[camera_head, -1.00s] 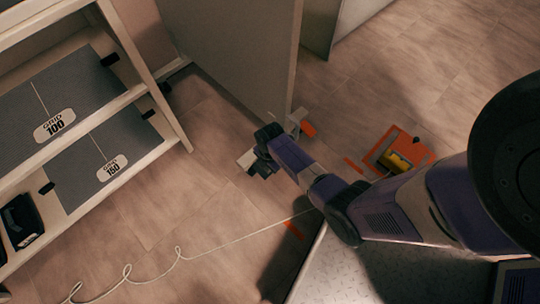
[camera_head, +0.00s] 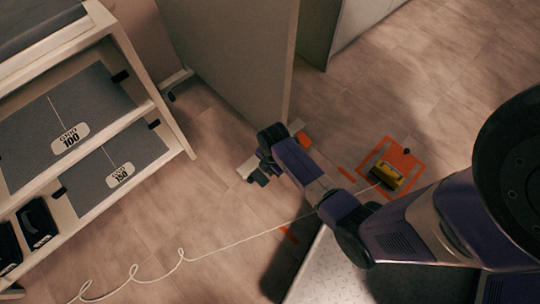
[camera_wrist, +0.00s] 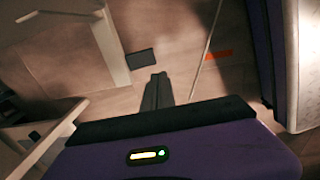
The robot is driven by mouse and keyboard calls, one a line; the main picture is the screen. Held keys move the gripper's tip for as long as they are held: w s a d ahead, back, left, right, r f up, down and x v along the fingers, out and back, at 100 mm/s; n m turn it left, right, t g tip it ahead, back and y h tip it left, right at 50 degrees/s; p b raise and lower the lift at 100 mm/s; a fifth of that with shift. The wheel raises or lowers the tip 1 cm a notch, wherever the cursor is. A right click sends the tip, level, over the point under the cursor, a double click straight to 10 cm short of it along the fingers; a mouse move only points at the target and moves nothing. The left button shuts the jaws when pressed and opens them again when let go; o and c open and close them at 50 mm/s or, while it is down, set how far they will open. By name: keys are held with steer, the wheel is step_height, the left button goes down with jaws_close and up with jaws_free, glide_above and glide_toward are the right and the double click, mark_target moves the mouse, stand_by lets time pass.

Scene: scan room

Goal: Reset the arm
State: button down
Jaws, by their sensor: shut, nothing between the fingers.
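My arm reaches from the right side of the head view toward the middle, over the floor. My gripper (camera_head: 256,176) is at its far end, in front of the foot of a tall grey-brown panel. In the wrist view my gripper (camera_wrist: 157,90) shows as two dark fingers lying together, shut and empty. It hangs in free air over the floor and touches nothing that I can see. Part of the gripper is hidden by the wrist in the head view.
A shelf rack (camera_head: 178,140) with grey plates marked GRID 100 and 150 stands at left. The tall panel (camera_head: 235,50) stands behind my gripper. A yellow object (camera_head: 387,174) sits on an orange floor marking (camera_head: 408,160). A white cable (camera_head: 225,245) crosses the open floor.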

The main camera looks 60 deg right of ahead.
steer(key=shift+w, duration=0.1)
stand_by(0.5)
steer(key=w+d+r+m+t+h, duration=0.2)
steer(key=w+d+r+m+t, duration=0.3)
steer(key=w, duration=0.3)
steer(key=a+r+m+t+h, duration=0.2)
steer(key=a+r+m+t, duration=0.3)
steer(key=r, duration=0.3)
steer(key=s+a+r+m+t, duration=0.2)
steer(key=s+a+r, duration=0.25)
steer(key=r, duration=0.25)
steer(key=s+a+r+m+t+y, duration=0.1)
steer(key=s+a+r+m+t, duration=0.15)
steer(key=s+r, duration=0.45)
steer(key=s+a+r+m+t, duration=0.1)
steer(key=s+a+r+m, duration=0.1)
steer(key=s+a+r, duration=0.45)
steer(key=s+a+r+n+g+y, duration=0.1)
steer(key=s+a+r+n+y, duration=0.15)
steer(key=s+r, duration=0.35)
step_height(320, 180, up, 20)
steer(key=p, duration=2.1)
steer(key=shift+s+d+r+m+y, duration=0.2)
steer(key=shift+s+m+y, duration=0.1)
steer(key=shift+m+y, duration=0.1)
